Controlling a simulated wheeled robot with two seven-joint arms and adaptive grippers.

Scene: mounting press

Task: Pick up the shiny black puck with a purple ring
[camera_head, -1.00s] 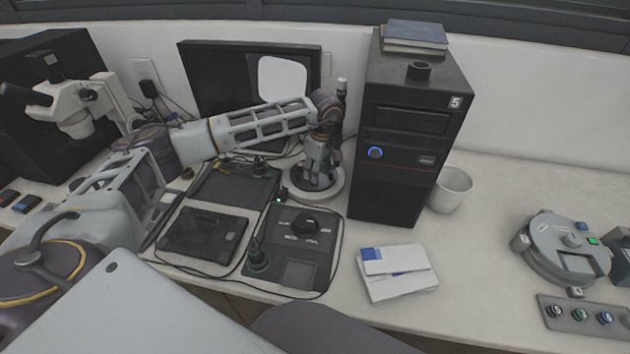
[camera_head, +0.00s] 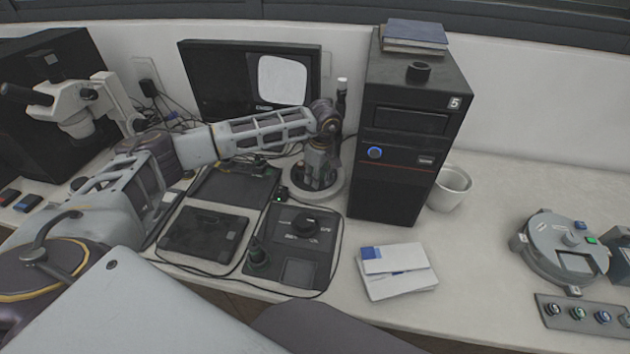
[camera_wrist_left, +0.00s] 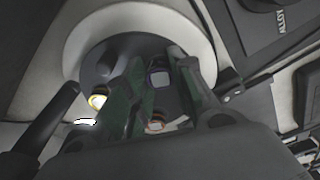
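A small puck with a bluish-purple ring (camera_wrist_left: 160,77) sits on the dark top of the round white-rimmed stand (camera_wrist_left: 200,40) in the left wrist view. My left gripper (camera_wrist_left: 158,65) points down over the stand, with a finger on either side of this puck. The fingers look spread, and I cannot make out contact with it. In the head view the left gripper (camera_head: 317,178) is low over the round stand (camera_head: 334,196) and hides much of its top. My right gripper is in neither current view.
The black tower (camera_head: 390,185) stands just right of the stand, the monitor (camera_head: 225,75) behind. A control panel (camera_head: 300,240) and white papers (camera_head: 398,270) lie in front.

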